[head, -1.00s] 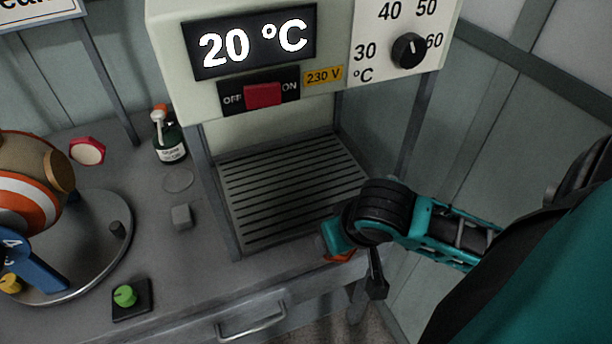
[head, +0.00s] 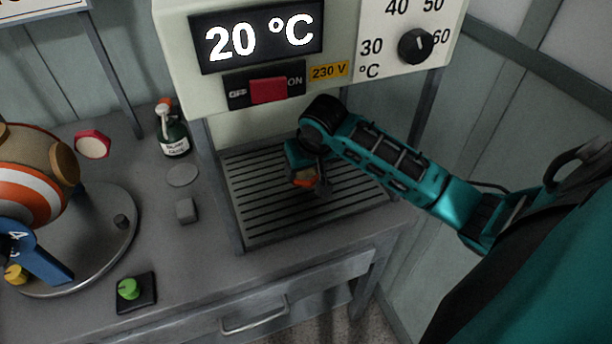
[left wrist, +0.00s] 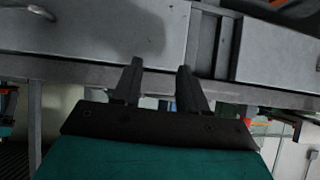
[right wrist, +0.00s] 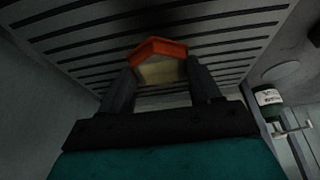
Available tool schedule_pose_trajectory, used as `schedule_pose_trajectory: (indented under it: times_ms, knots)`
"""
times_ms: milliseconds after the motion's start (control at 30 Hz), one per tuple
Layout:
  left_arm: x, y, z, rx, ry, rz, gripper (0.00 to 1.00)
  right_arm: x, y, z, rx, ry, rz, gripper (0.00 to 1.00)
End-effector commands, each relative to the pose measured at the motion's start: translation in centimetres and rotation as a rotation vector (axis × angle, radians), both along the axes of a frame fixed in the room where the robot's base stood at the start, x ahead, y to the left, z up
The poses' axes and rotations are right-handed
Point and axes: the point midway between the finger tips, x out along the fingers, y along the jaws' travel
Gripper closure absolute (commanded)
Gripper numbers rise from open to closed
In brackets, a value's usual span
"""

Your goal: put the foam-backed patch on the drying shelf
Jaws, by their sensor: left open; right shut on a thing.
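The drying shelf (head: 258,212) is a grey slatted rack under the heater box. My right gripper (head: 309,182) is over the shelf, reaching in from the right. It is shut on the foam-backed patch (head: 304,183), which has an orange-red rim. In the right wrist view the patch (right wrist: 160,66) shows its orange edge and cream face between the fingertips, with the slats (right wrist: 85,48) behind it. I cannot tell whether the patch touches the slats. My left gripper (left wrist: 158,70) is open and empty in front of a grey drawer front; it is not in the head view.
The heater box (head: 180,55) reads 20 °C and hangs above the shelf on posts. Left of the shelf are a grey block (head: 187,210), a clear disc (head: 183,175), a green bottle (head: 174,138), a red-rimmed patch (head: 92,145), a green knob (head: 128,288) and a striped ball (head: 35,175).

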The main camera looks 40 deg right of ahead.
Motion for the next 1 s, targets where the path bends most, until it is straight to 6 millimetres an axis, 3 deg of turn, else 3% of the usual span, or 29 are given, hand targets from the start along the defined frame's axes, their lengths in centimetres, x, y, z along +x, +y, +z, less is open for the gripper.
schedule_pose_trajectory:
  times_ms: [200,600,633,867,1000]
  knots:
    - [0.0,0.0,0.0,0.000,0.000,0.000,0.57,-0.1,0.0,-2.9,0.000,0.004,0.000,0.66]
    - [0.0,0.0,0.1,-0.001,-0.001,-0.001,0.57,-0.1,0.0,-3.4,0.000,0.001,0.000,0.66]
    - [0.0,0.0,0.1,-0.001,-0.001,-0.001,0.57,-0.1,0.0,-3.4,0.000,0.000,0.000,0.35]
    - [0.1,0.0,0.1,-0.001,-0.003,0.000,0.57,-0.1,0.0,-3.3,0.000,0.000,0.000,0.13]
    - [0.2,0.0,0.2,0.000,-0.005,-0.001,0.57,-0.1,0.0,-3.3,0.000,0.000,0.000,0.12]
